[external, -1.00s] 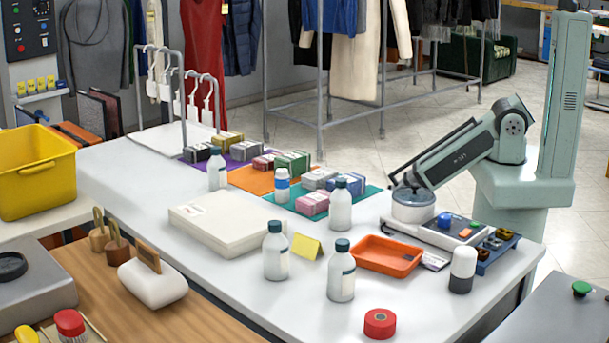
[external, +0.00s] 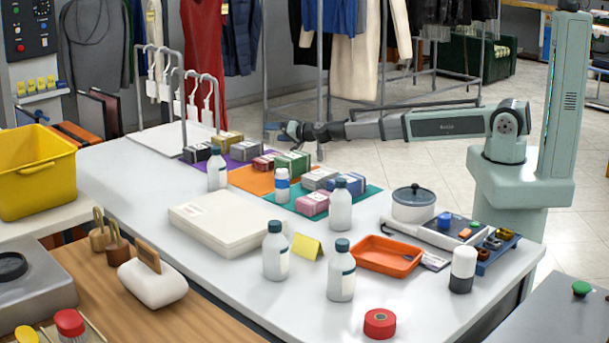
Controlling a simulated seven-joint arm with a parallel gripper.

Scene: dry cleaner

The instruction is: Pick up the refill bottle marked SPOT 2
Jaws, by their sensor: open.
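Several white bottles with dark teal caps stand upright on the white table: one at the back left (external: 217,172), one on the teal mat's edge (external: 340,210), and two in front, left (external: 275,258) and right (external: 341,278). A smaller bottle with a blue cap (external: 282,187) stands among the mats. The labels are too small to read, so I cannot tell which is marked SPOT 2. My gripper (external: 270,132) is open and empty. It appears in the air near the table's far edge, apart from all the bottles.
Small boxes (external: 292,162) lie on coloured mats at the back. A white flat box (external: 222,228), yellow card (external: 306,246), orange tray (external: 386,256), lidded pot (external: 413,204) and red roll (external: 380,323) share the table. A metal hanger rack (external: 186,110) stands at the back left.

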